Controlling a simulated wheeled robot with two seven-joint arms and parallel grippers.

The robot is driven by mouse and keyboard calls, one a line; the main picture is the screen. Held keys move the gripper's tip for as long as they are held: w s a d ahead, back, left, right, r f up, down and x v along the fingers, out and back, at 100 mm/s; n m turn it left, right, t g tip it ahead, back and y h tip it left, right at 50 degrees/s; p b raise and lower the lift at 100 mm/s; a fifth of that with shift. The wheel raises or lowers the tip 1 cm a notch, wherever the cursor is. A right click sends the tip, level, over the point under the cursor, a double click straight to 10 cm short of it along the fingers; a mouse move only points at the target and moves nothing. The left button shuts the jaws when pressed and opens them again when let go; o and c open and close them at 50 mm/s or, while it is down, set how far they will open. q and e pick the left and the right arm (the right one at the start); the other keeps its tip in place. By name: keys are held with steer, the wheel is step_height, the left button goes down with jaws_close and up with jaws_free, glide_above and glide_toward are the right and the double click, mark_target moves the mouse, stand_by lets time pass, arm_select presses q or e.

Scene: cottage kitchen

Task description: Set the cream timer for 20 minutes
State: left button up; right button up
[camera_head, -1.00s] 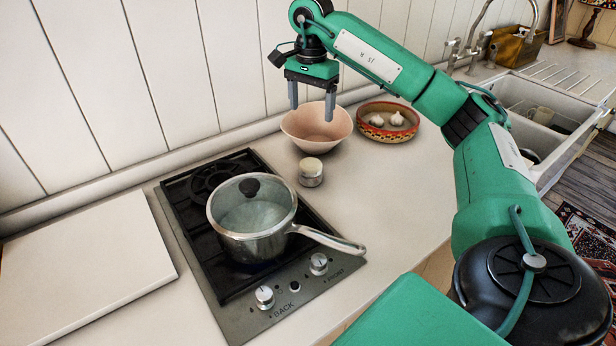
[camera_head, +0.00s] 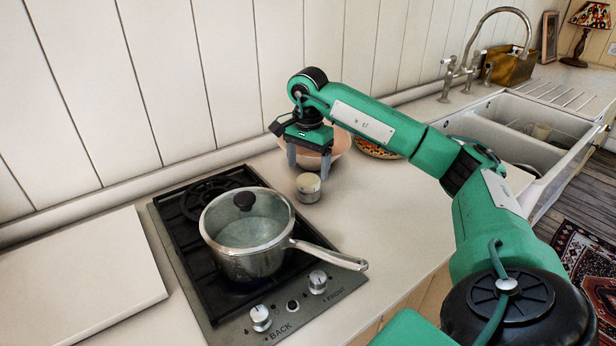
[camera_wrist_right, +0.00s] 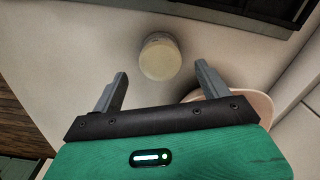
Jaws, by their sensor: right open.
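The cream timer (camera_head: 308,187) is a small round drum standing on the worktop just right of the hob. In the right wrist view the timer (camera_wrist_right: 160,57) shows from above, beyond the fingertips and roughly between their lines. My right gripper (camera_head: 309,172) is open and empty, with its fingers pointing down above and slightly behind the timer. In the right wrist view its two fingers (camera_wrist_right: 161,70) stand wide apart and do not touch the timer. The marks on the timer are too small to read. My left gripper is not in view.
A pink bowl (camera_head: 340,146) stands close behind my right gripper. A patterned dish (camera_head: 372,150) is partly hidden by my arm. A lidded saucepan (camera_head: 243,262) sits on the hob (camera_head: 190,282), its handle reaching right. The worktop right of the timer is clear.

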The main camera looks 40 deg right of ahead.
mark_target(308, 178)
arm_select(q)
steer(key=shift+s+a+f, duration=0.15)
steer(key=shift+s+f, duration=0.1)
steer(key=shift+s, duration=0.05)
arm_select(e)
steer(key=shift+f, duration=2)
steer(key=c, duration=1)
